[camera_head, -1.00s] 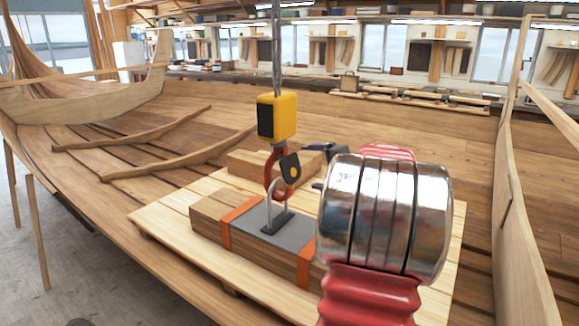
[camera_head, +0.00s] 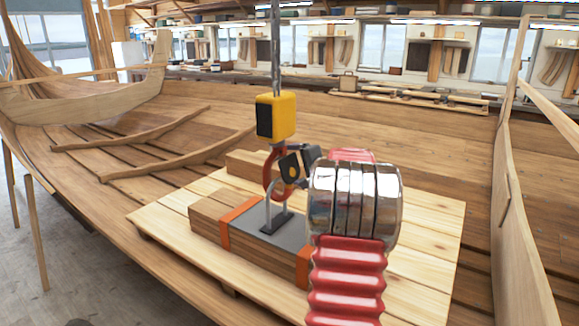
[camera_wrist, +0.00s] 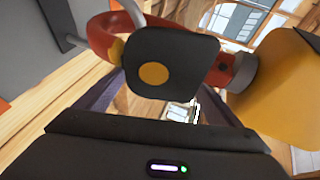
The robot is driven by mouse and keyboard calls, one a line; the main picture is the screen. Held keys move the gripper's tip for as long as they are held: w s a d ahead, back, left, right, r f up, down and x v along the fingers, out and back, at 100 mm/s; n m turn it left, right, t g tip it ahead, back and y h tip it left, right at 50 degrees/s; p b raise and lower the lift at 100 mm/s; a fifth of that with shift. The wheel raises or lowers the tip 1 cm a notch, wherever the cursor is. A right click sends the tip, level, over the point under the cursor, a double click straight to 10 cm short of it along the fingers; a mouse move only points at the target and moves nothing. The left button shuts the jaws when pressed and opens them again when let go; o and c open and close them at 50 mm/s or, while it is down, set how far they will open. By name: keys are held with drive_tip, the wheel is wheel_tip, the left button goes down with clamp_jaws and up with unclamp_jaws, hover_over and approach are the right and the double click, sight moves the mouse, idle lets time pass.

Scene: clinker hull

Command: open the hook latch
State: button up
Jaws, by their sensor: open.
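The red crane hook (camera_head: 268,178) hangs under a yellow block (camera_head: 275,116) and carries a metal shackle (camera_head: 267,209). Its dark latch (camera_head: 287,171), with a yellow dot, lies across the hook's mouth. In the wrist view the latch (camera_wrist: 171,62) fills the upper middle, with the red hook (camera_wrist: 112,36) behind it. My gripper (camera_head: 300,158) is right beside the latch, coming from the right. In the wrist view my gripper's (camera_wrist: 165,92) fingers are spread on both sides of the latch. Their tips are partly hidden behind it, and I cannot tell whether they touch it.
The shackle stands on a grey plate (camera_head: 245,226) on a strapped timber stack (camera_head: 207,219). The stack lies on a pale plank platform (camera_head: 165,217) inside the wooden hull. Another timber block (camera_head: 248,163) lies behind the hook. The platform's right side is clear.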

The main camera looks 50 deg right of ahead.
drive_tip(key=shift+x, duration=1.15)
drive_tip(key=c, duration=1.5)
drive_tip(key=shift+a+f, duration=0.1)
